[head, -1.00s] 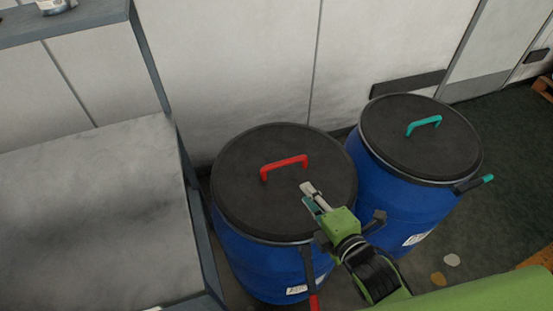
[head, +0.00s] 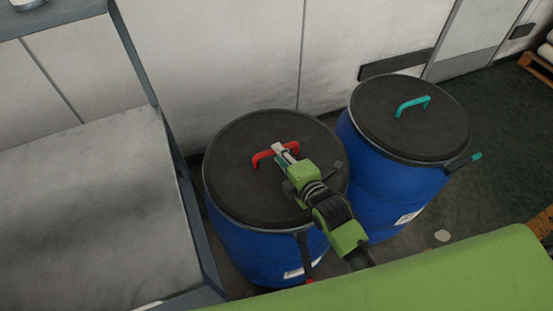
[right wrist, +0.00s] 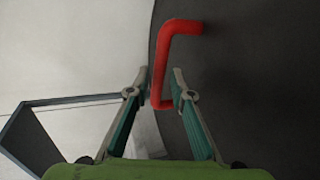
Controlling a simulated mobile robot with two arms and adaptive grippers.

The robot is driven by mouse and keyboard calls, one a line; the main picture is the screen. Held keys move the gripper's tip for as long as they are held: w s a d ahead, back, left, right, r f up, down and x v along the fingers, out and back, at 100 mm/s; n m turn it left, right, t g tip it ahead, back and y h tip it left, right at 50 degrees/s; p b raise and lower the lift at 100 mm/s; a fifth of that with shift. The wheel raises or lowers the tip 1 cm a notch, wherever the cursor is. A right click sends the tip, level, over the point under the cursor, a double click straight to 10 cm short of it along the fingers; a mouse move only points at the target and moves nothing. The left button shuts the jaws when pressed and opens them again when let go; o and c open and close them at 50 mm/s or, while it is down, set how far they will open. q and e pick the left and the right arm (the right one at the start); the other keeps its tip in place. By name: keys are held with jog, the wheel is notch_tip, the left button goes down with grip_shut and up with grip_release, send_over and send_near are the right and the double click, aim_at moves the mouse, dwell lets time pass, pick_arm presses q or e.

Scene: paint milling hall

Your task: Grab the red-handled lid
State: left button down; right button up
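The black lid (head: 236,186) with the red handle (head: 261,157) sits on the left blue drum. My right gripper (head: 286,152) is over this handle in the head view, its fingers covering the middle of the bar. In the right wrist view the red handle (right wrist: 163,50) runs between the two fingertips (right wrist: 162,82). A gap shows beside the bar, so the fingers look open around it and not clamped. Part of the lid is hidden behind my right gripper and wrist. My left gripper is not in view.
A second blue drum (head: 376,190) stands close on the right, with a black lid and teal handle (head: 412,104). A grey bench (head: 95,205) stands to the left. The wall is close behind the drums. Open floor (head: 500,125) lies at the right.

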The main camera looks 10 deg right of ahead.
jog(key=x, duration=0.3)
jog(key=shift+w+a, duration=0.1)
jog(key=shift+w, duration=0.1)
grip_shut()
jog(key=shift+r, duration=0.15)
